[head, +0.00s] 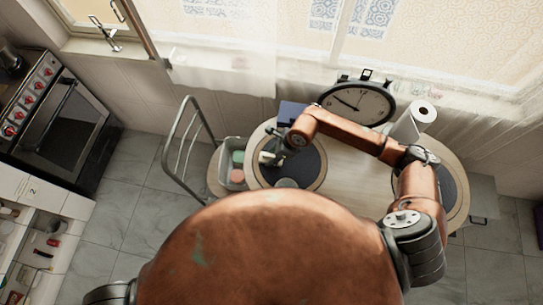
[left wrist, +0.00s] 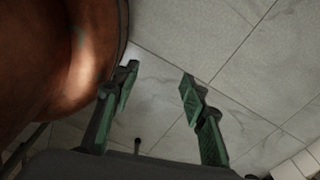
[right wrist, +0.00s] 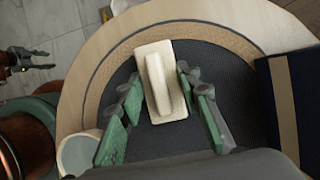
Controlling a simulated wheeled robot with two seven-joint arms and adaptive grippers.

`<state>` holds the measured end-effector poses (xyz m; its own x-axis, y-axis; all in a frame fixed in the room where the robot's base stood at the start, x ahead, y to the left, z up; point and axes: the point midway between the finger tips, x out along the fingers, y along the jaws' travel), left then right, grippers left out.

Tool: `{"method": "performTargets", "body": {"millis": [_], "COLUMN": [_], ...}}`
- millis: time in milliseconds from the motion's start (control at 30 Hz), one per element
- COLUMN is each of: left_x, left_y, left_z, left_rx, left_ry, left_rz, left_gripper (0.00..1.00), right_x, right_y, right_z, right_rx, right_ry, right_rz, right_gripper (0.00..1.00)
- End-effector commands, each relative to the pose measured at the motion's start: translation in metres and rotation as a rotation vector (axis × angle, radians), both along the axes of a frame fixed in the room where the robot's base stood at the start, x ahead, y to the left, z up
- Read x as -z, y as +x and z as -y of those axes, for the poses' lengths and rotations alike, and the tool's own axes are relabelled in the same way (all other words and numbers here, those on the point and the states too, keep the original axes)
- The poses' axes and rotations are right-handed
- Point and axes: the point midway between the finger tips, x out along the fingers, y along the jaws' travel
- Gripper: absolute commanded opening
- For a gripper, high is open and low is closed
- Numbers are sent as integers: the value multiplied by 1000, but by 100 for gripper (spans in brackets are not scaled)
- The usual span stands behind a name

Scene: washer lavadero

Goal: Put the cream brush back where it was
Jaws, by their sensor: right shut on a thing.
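The cream brush (right wrist: 172,103), a rectangular block with a raised handle, is between the fingers of my right gripper (right wrist: 160,84) in the right wrist view. My right gripper is shut on it, over a dark round mat (right wrist: 212,75) with a tan border. In the head view, the brush (head: 265,158) shows small and pale at my right gripper (head: 274,154), over the left mat on the wooden table (head: 345,160). Whether the brush touches the mat is unclear. My left gripper (left wrist: 158,86) is open and empty above the grey tiled floor; it also shows in the right wrist view (right wrist: 30,62).
A pale round cup (right wrist: 78,155) stands near the mat's edge. A dark blue box (head: 290,112) stands behind the mat. A clock (head: 358,102) and a paper roll (head: 414,120) stand further right. A cart (head: 222,185) with coloured items adjoins the table's left side.

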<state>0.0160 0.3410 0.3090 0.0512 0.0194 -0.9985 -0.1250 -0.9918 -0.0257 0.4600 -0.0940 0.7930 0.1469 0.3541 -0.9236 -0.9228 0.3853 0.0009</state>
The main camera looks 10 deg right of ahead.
Motion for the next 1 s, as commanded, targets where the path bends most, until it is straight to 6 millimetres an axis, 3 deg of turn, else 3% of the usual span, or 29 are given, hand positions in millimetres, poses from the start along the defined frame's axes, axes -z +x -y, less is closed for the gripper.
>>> {"method": "performTargets", "body": {"millis": [67, 100, 333, 733, 1000], "left_x": [3, 3, 2, -2, -2], "left_y": [2, 3, 15, 15, 11], "left_z": [0, 0, 1, 1, 1], "left_rx": [1, 1, 3, 3, 3], "left_ry": [0, 0, -1, -1, -2], "left_rz": [2, 3, 19, 19, 14], "left_gripper": [40, 40, 40, 40, 40], "right_x": [3, 4, 3, -4, -50], "right_y": [0, 0, 0, 0, -7], "right_z": [0, 0, 0, 1, 20], "right_rx": [0, 0, 0, -1, -1], "right_ry": [0, -1, 0, -1, -4], "right_rz": [0, 0, 0, 1, 4], "right_gripper": [9, 32, 48, 49, 49]}}
